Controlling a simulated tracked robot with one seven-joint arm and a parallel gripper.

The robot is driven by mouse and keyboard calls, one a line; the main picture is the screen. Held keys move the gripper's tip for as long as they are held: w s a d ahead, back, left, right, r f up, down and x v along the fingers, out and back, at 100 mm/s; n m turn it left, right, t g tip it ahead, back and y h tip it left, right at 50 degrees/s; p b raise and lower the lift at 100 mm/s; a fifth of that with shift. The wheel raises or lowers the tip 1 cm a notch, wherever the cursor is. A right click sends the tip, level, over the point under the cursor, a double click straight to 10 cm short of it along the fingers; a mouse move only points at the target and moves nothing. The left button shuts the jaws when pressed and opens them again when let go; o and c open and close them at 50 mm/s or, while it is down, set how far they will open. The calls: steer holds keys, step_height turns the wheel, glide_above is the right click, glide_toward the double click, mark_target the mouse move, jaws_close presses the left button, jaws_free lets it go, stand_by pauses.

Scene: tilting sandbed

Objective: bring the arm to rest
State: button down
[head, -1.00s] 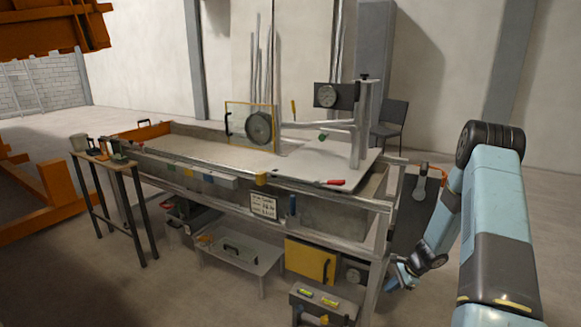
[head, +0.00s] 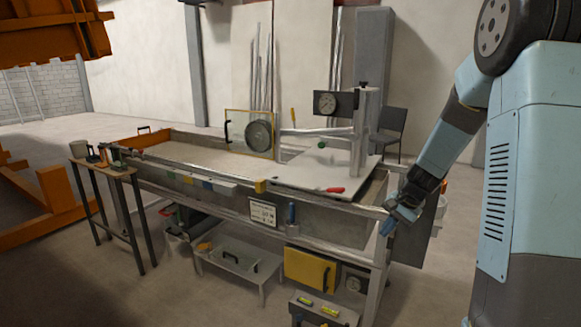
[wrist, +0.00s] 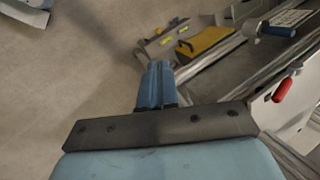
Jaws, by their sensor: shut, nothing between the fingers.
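My gripper (head: 387,228) is at the right end of the sandbed, just outside its front right corner in the head view, pointing down. Its blue fingers also show in the wrist view (wrist: 156,86), together and with nothing between them. The sandbed (head: 225,200) is a long grey trough on a metal frame. A pale board (head: 305,172) lies across its right part, with a red-handled tool (head: 334,190) on it. I cannot tell from the head view how far my gripper is from the frame.
A narrow side table (head: 118,172) with small items stands at the left. Under the bed are a low grey bench (head: 228,262), a yellow case (head: 310,270) and a grey box with levels (head: 322,308). A chair (head: 393,125) stands behind. The floor at front left is clear.

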steer(key=s+a+r+n+t+h, duration=0.1)
steer(key=s+r+n, duration=0.2)
steer(key=s+r, duration=0.4)
steer(key=s+a+r+n+t+h, duration=0.1)
steer(key=s+r, duration=0.5)
steer(key=s, duration=0.7)
steer(key=s+a+r+n+t+h, duration=0.1)
steer(key=s+a+r+n, duration=0.2)
steer(key=s+r, duration=0.4)
steer(key=s+n, duration=0.1)
steer(key=s, duration=0.2)
steer(key=shift+r+n+h, duration=0.3)
steer(key=shift+n+h, duration=0.1)
